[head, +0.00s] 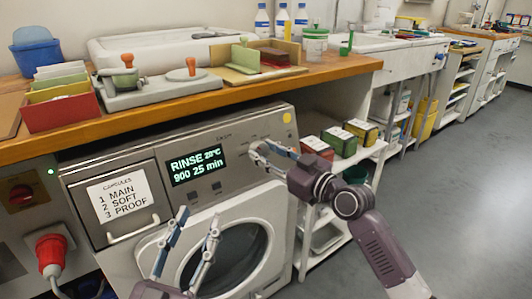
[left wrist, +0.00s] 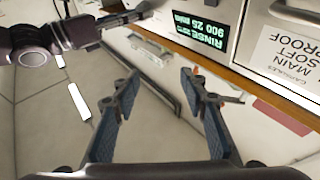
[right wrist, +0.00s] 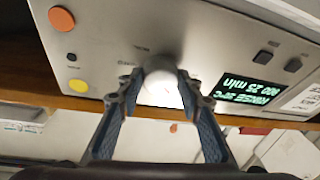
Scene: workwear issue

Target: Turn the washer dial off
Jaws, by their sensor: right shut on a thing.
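The washer (head: 236,205) stands under the wooden counter, and its lit display (head: 195,166) reads RINSE with 900 and 25 min. The round pale dial (right wrist: 160,70) is on the panel right of the display in the head view, mostly hidden there by my right gripper (head: 262,152). In the right wrist view my right gripper (right wrist: 156,90) has a fingertip on each side of the dial and is shut on it. The dial's pointer setting cannot be read. My left gripper (head: 198,220) is open and empty in front of the round door; it also shows in the left wrist view (left wrist: 160,80).
A drawer with a capsule label (head: 123,196) is left of the display. A red plug (head: 50,252) and a red switch (head: 20,194) are further left. A shelf with small boxes (head: 337,141) stands right of the washer. Grey floor (head: 440,180) is open at right.

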